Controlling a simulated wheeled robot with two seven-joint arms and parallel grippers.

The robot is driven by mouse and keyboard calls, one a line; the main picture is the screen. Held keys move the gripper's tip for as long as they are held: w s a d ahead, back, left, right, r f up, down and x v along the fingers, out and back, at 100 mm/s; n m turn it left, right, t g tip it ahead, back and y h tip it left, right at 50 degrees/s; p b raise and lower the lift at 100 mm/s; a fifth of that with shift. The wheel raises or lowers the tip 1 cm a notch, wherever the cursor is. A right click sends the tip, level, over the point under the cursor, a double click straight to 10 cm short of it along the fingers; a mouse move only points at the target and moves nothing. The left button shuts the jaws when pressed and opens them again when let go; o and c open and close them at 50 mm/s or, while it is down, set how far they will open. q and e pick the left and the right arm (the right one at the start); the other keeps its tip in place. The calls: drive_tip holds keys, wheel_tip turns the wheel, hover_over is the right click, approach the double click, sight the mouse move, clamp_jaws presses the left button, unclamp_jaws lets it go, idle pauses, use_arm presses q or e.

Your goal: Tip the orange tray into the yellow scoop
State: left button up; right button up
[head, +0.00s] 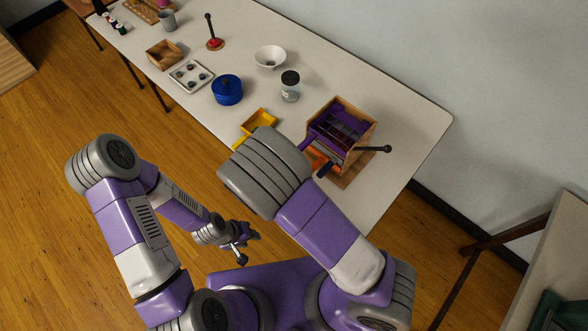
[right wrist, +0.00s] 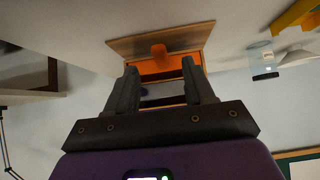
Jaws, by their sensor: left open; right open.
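The orange tray (head: 316,158) sits low at the front of a wooden box (head: 363,118), partly covered by my right arm. The yellow scoop (head: 261,117) lies on the table left of the box, partly behind my right arm; a yellow piece shows at the wrist view's upper right. My left gripper (head: 238,256) is open and empty, off the table's front.
The white table (head: 410,120) also bears a lidded jar (head: 290,88), a blue pot (head: 227,90), a white bowl (head: 270,57) and a tray with small round pieces (head: 191,76). A dark-knobbed handle (head: 376,149) sticks out right of the box. The table's right end is clear.

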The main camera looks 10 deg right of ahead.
drive_tip(key=b+x, duration=0.1)
drive_tip(key=x, duration=0.3)
drive_tip(key=shift+s+f, duration=0.1)
drive_tip(key=shift+f, duration=0.1)
drive_tip(key=shift+w+d+f+b, duration=0.3)
drive_tip(key=shift+d+b, duration=0.1)
clamp_jaws()
drive_tip(key=c, duration=0.7)
unclamp_jaws()
clamp_jaws()
drive_tip(key=shift+r, duration=0.1)
